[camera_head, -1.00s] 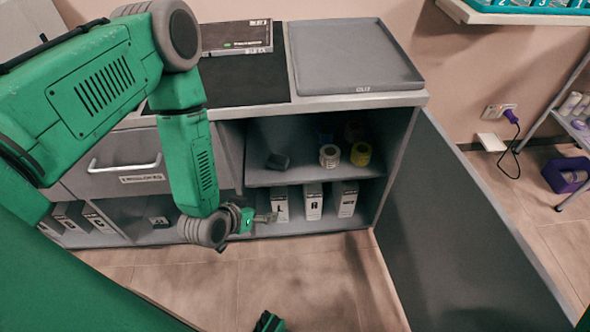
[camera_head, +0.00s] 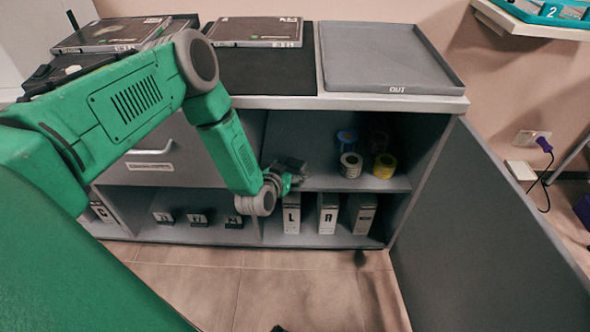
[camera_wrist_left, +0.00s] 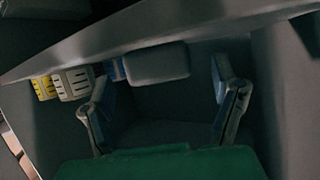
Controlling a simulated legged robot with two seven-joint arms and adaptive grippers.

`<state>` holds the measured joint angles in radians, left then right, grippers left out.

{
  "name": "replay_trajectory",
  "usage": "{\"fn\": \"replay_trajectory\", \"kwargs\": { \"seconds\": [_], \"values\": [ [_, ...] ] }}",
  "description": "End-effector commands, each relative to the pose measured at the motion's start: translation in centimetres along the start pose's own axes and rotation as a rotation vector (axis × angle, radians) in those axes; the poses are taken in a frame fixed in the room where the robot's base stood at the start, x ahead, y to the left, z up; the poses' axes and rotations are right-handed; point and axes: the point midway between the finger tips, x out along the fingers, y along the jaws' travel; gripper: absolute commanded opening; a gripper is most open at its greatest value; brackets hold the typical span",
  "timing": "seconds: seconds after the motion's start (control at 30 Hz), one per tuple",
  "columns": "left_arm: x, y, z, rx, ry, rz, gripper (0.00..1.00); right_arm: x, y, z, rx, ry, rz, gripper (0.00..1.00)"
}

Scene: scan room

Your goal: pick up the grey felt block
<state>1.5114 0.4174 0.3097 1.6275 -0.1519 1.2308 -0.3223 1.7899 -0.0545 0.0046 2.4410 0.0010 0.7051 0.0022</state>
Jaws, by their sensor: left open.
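The grey felt block (camera_head: 292,162) is on the upper shelf of the open cabinet, left of the tape rolls, partly hidden by my gripper in the head view. In the left wrist view the block (camera_wrist_left: 157,63) shows as a rounded dark grey shape, between the fingertips in the picture, with a gap on each side. My left gripper (camera_head: 294,180) is at the shelf's front edge; it also shows in the left wrist view (camera_wrist_left: 164,88), open and empty. Whether the block is fully between the fingers in depth is unclear.
Tape rolls, white (camera_head: 350,165) and yellow (camera_head: 384,166) among them, stand right of the block. White boxes (camera_head: 327,213) stand on the level below. The open door (camera_head: 480,220) bounds the right side. The worktop (camera_head: 300,102) overhangs the shelf.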

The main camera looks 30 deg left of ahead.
Motion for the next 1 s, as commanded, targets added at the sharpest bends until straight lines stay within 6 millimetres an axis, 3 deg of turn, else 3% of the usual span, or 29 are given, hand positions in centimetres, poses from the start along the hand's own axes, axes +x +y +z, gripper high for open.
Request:
{"fn": "replay_trajectory", "kwargs": {
  "seconds": [0.03,0.2,0.47,0.5,0.63,1.0],
  "values": [
    [1.1,0.0,0.3,-0.001,0.003,-0.001,0.8,1.1,0.0,0.1,0.0,0.0,0.0,0.75],
    [3.0,0.1,0.2,0.003,0.0,-0.001,0.8,2.0,0.0,0.1,0.0,-0.001,0.0,0.75],
    [3.3,0.1,-0.1,0.002,0.0,0.0,0.8,1.9,0.0,0.1,0.0,0.0,0.0,0.75],
    [3.3,0.1,0.0,0.001,-0.001,0.0,0.73,1.9,0.0,0.1,0.0,0.0,0.0,0.75],
    [3.3,0.1,0.0,0.001,-0.001,0.0,0.3,1.9,0.0,0.1,0.0,0.0,0.0,0.75],
    [3.1,0.0,-0.3,0.001,-0.005,-0.001,0.3,1.6,0.0,0.1,0.0,0.0,0.0,0.75]
  ]
}}
